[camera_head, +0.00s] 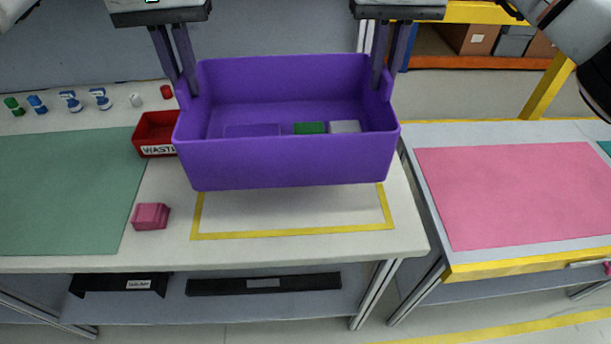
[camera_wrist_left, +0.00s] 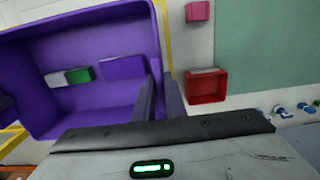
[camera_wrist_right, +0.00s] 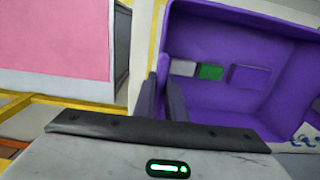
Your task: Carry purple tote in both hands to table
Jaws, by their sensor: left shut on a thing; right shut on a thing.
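The purple tote (camera_head: 290,163) hangs level above the white table (camera_head: 165,245), over a yellow-taped rectangle (camera_head: 295,234). Inside it lie a purple block (camera_wrist_left: 122,68), a green block (camera_head: 309,128) and a light grey block (camera_head: 345,127). My left gripper (camera_head: 188,85) is shut on the tote's left wall, and my right gripper (camera_head: 384,85) is shut on its right wall. Both wrist views show the fingers straddling the tote's rim, the left fingers (camera_wrist_left: 160,95) and the right fingers (camera_wrist_right: 163,88).
A red waste bin (camera_head: 157,135) stands close to the tote's left side. A pink block (camera_head: 150,216) lies left of the taped area, near a green mat (camera_head: 60,190). Several small parts line the back. A separate table with a pink mat (camera_head: 515,190) stands right, across a gap.

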